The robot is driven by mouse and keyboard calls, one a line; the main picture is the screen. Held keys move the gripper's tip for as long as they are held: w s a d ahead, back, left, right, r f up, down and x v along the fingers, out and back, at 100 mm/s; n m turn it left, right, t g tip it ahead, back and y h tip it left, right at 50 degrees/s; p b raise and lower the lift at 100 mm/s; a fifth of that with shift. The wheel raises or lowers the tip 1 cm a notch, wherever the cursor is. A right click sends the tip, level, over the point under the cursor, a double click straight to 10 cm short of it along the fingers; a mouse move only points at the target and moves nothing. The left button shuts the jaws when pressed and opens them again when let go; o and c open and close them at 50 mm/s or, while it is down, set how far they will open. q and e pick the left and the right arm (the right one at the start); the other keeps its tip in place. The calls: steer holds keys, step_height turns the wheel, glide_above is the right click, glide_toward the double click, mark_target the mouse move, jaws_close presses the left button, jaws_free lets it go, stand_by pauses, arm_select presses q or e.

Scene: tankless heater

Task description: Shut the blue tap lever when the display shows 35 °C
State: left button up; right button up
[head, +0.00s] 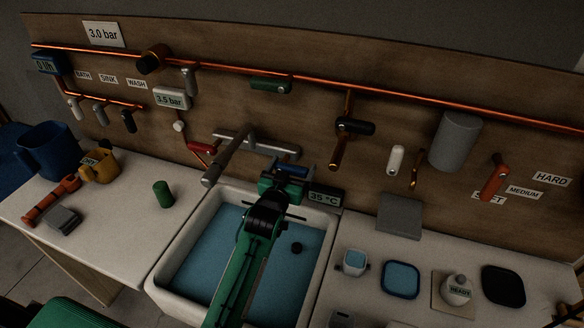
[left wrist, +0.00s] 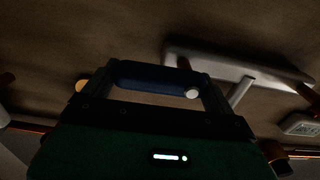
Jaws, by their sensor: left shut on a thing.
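The display (head: 323,198) beside the sink reads 35 °C. My left gripper (head: 287,174) is at the tap, above the back edge of the sink. It is shut on the blue tap lever (left wrist: 150,76), which lies across between the two fingers (left wrist: 158,88) in the left wrist view. A pale round end shows near the right finger. In the head view the gripper hides most of the lever. The grey tap spout (head: 222,160) reaches out over the sink to the left of the gripper. My right gripper is in neither view.
The white sink (head: 165,270) holds blue water and a dark round thing (head: 296,247). A green cylinder (head: 162,193) stands on the left counter. A copper pipe (head: 330,85) crosses the board.

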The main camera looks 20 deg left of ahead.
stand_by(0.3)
arm_select(q)
steer(key=o, duration=1.3)
steer(key=shift+o, duration=0.2)
steer(key=shift+s, duration=0.1)
steer(key=shift+s+f, duration=0.1)
steer(key=shift+s, duration=0.15)
steer(key=s+b, duration=0.3)
steer(key=s, duration=1)
steer(key=shift+a+b, duration=0.2)
steer(key=shift+b, duration=0.2)
steer(key=shift+s, duration=0.1)
